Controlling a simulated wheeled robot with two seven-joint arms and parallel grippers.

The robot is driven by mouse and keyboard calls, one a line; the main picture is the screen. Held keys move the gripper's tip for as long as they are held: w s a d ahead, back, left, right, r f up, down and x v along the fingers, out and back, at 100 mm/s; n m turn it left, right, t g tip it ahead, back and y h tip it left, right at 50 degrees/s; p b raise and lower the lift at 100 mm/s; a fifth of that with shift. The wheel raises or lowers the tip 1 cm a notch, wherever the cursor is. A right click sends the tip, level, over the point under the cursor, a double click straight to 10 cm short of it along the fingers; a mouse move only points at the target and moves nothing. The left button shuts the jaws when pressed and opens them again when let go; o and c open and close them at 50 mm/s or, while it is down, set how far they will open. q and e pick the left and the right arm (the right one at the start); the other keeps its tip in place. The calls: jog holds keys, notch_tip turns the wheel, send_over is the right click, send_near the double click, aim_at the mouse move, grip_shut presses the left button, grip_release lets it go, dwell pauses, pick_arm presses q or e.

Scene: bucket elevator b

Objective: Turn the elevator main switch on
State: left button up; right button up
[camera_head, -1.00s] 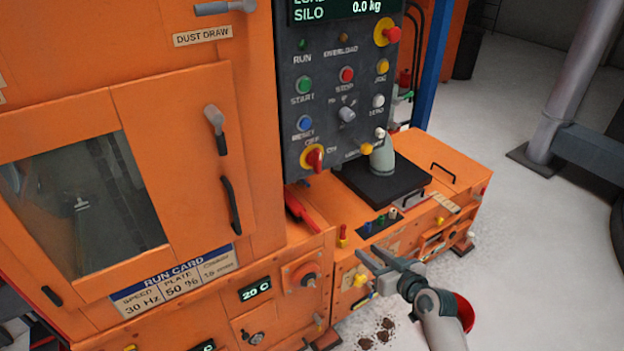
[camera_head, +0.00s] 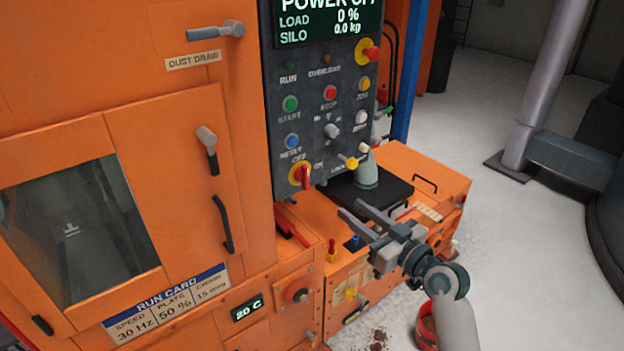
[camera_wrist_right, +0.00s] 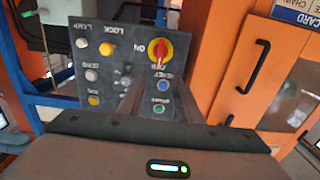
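The main switch (camera_head: 303,175) is a red handle on a yellow disc at the lower left of the dark control panel (camera_head: 322,110), marked OFF and ON. Its handle stands about upright, near the OFF mark. The panel display (camera_head: 330,22) shows a power line cut off at the top, LOAD 0 % and SILO 0.0 kg. In the right wrist view the panel is upside down and the switch (camera_wrist_right: 157,50) lies beyond my fingers. My right gripper (camera_head: 350,207) is open and empty, below and right of the switch, apart from it. My left gripper is not in view.
A black plate (camera_head: 345,193) with a grey-green rounded part (camera_head: 366,170) sits on the orange housing below the panel. A yellow lock knob (camera_head: 351,162) is right of the switch. A red bucket (camera_head: 427,330) stands on the floor below my right arm.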

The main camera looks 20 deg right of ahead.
aim_at(308, 177)
jog(key=p+x, duration=0.4)
jog(key=x, duration=1.2)
jog(key=shift+w+a+f+p, duration=0.1)
jog(key=shift+w+a+p, duration=0.05)
jog(key=shift+w+p, duration=0.25)
grip_shut()
